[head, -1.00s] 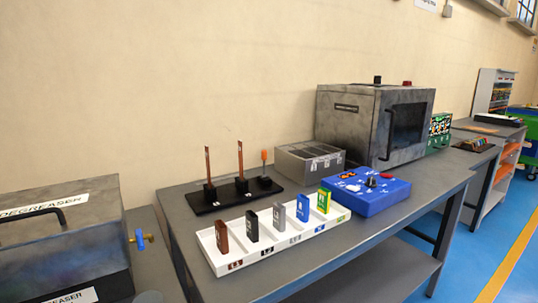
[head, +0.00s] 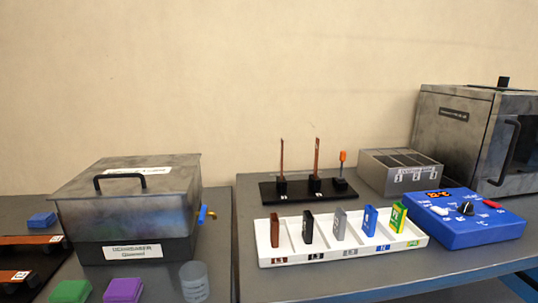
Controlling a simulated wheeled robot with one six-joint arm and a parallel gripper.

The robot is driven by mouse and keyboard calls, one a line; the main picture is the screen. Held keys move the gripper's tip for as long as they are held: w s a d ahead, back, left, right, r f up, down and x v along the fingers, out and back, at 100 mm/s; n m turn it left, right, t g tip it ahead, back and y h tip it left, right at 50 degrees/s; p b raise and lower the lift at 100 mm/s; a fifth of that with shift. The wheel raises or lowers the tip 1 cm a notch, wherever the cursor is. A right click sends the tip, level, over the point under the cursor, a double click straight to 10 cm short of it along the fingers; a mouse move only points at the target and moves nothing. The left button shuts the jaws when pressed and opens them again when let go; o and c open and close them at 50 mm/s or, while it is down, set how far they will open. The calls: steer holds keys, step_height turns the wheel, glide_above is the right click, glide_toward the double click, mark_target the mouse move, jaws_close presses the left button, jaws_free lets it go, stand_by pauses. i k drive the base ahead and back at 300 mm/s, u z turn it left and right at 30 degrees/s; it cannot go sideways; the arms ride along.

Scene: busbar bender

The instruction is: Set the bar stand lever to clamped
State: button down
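The bar stand (head: 267,192) is a black base at the back of the right-hand bench in the head view. Two upright copper bars (head: 282,158) (head: 317,155) stand in its black holders. The lever (head: 342,160) is at the right end of the stand, a thin stem with an orange tip, and it looks about upright. I cannot tell from here which marked position it is in. My gripper is not in view.
A white tray (head: 272,262) with several coloured blocks lies in front of the stand. A blue control box (head: 470,232), a grey slotted box (head: 385,180) and an oven (head: 450,135) stand to the right. A degreaser tank (head: 125,215) stands on the left bench.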

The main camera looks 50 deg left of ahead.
mark_target(342, 156)
steer(key=u, duration=0.45)
steer(key=i, duration=0.5)
steer(key=u, duration=0.4)
